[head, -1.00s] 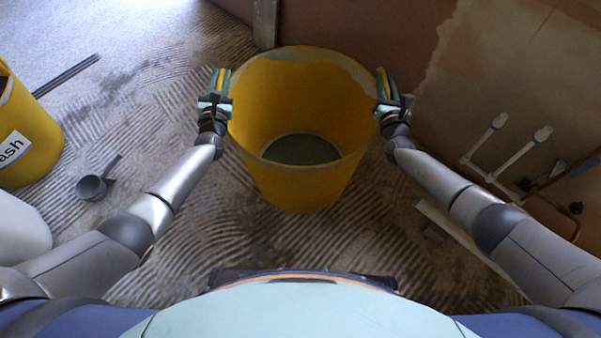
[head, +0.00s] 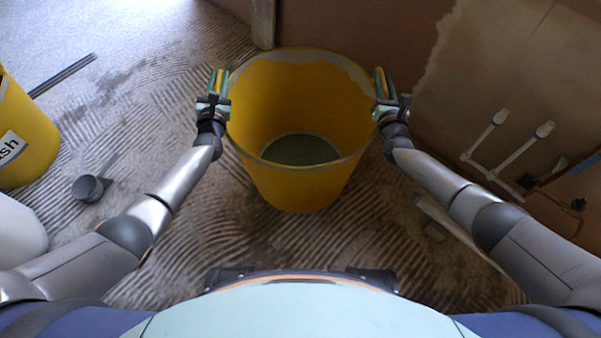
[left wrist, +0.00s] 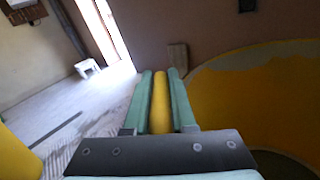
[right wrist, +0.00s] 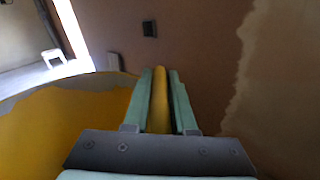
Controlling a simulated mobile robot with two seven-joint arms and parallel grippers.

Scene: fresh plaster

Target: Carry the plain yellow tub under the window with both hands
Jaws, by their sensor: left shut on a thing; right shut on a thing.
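The plain yellow tub (head: 300,185) is upright in front of me in the head view, with greyish residue inside its rim and a dark grey-green bottom. My left gripper (head: 219,82) is shut on a yellow handle at the tub's left side. In the left wrist view the yellow handle (left wrist: 160,105) lies between the pads. My right gripper (head: 381,84) is shut on the handle at the right side, and that handle (right wrist: 159,100) shows between the pads in the right wrist view. The window is not clearly identifiable. Whether the tub touches the floor I cannot tell.
A labelled yellow tub (head: 25,130), a white container (head: 18,228) and a dark scoop (head: 90,188) stand at the left. White pipe stubs (head: 510,143) rise near the right wall. A small white stool (left wrist: 88,67) stands far off. Ridged floor lies between.

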